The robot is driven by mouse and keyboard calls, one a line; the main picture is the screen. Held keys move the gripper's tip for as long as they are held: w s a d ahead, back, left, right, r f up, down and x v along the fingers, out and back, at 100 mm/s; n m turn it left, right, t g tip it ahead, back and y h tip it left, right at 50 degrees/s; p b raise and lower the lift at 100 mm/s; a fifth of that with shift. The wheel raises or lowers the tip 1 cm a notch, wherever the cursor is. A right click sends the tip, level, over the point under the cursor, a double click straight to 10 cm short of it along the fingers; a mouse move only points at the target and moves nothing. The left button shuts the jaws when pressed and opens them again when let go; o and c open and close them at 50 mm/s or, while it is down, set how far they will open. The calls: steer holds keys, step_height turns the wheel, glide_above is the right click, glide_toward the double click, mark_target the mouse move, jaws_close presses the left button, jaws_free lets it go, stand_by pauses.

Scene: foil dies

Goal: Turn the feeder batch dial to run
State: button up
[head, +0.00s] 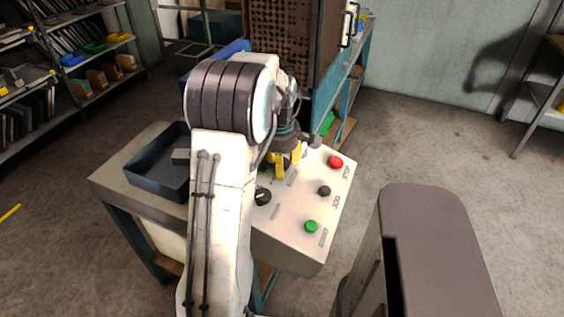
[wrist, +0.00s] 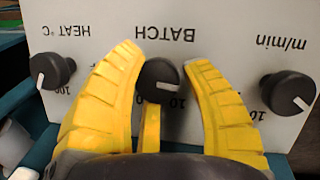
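The batch dial (wrist: 157,79) is a round black knob under an upside-down BATCH label in the wrist view. Its white mark points right and slightly down, near a partly hidden number. My gripper (wrist: 163,58) is open, with yellow fingers on the left and right of the dial and a third finger below it. Small gaps seem to show beside the knob; contact is hard to judge. In the head view my gripper (head: 288,162) is low over the white control panel (head: 295,205) and hides the batch dial. No run mark is readable.
The heat dial (wrist: 52,70) is left of my gripper, and the m/min dial (wrist: 288,92) is right. Red (head: 335,162), black (head: 324,191) and green (head: 311,226) buttons line the panel's right side. A dark tray (head: 150,168) stands left of my arm.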

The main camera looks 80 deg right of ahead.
steer(key=o, duration=0.4)
steer(key=shift+d+r, duration=0.1)
steer(key=r, duration=0.4)
steer(key=a+r, duration=0.1)
steer(key=r, duration=0.3)
steer(key=a+r, duration=0.1)
steer(key=r, duration=0.2)
steer(key=shift+r, duration=0.4)
